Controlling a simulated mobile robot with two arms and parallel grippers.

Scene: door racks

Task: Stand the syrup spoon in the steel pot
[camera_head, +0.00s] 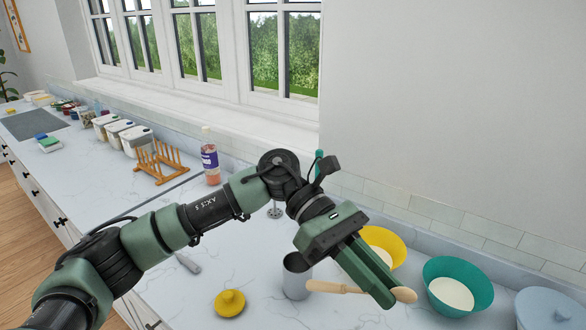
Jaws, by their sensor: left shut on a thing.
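The wooden syrup spoon (335,287) is held in my left gripper (384,290), which is shut on it. The spoon lies nearly level across the fingers, with its rounded right end showing just past them. Its left end overlaps the right side of the steel pot (296,278) in the picture; I cannot tell whether they touch. The steel pot stands upright on the white counter, to the left of the gripper. Part of the spoon is hidden by the fingers. My right gripper is out of view.
A yellow bowl (395,248) is partly behind the gripper. A teal bowl (480,283) and a pale blue container (550,308) stand to the right. A yellow knobbed lid (230,303) lies left of the pot. A bottle (210,160) and wooden rack (160,160) stand farther back.

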